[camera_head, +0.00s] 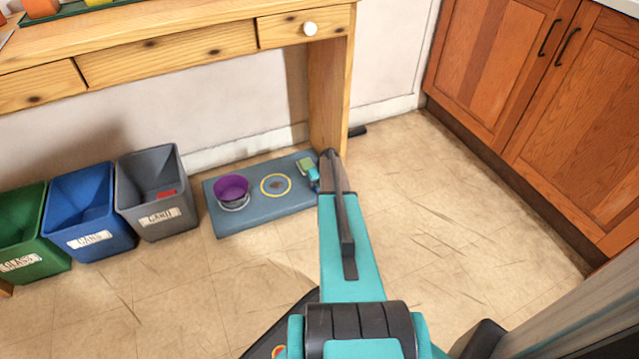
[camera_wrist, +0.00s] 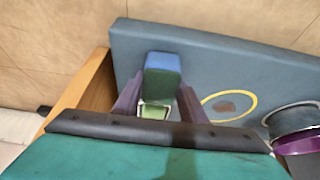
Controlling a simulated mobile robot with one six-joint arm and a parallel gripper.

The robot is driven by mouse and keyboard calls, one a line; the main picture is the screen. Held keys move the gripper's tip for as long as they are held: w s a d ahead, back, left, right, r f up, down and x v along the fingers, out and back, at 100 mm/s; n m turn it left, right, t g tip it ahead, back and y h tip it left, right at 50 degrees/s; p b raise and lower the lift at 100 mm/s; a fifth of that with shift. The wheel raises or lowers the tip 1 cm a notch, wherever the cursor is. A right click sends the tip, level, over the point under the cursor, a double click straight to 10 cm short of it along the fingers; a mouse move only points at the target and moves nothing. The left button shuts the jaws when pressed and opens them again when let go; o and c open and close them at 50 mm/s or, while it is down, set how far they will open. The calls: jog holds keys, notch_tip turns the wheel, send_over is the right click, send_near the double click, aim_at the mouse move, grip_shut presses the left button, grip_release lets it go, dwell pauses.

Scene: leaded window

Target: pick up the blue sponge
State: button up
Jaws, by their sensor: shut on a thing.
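The blue sponge (camera_wrist: 163,78) is a small block with a greener face, between the two purple fingers of my gripper (camera_wrist: 161,96) in the wrist view. The fingers are shut on its sides. In the head view the sponge (camera_head: 314,180) shows as a small blue patch beside my arm, at the right end of the blue-grey mat (camera_head: 270,210). My arm hides most of the fingers there. I cannot tell whether the sponge touches the mat.
A purple bowl (camera_head: 231,187) sits on a metal ring on the mat. A wooden desk leg (camera_head: 327,95) stands close behind. Green, blue and grey bins (camera_head: 157,190) stand left. Open floor lies right, before wooden cabinets (camera_head: 570,110).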

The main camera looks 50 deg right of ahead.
jog(key=shift+r, duration=0.5)
notch_tip(320, 180, up, 2)
jog(key=shift+r+p, duration=0.2)
jog(key=shift+p, duration=0.5)
jog(key=s+a+p, duration=0.1)
jog(key=s+a, duration=0.2)
jog(key=s, duration=0.4)
jog(key=s+a+r+p, duration=0.1)
jog(key=s+a+p, duration=0.1)
jog(key=s+a, duration=0.2)
jog(key=s, duration=0.3)
jog(key=shift+s, duration=0.25)
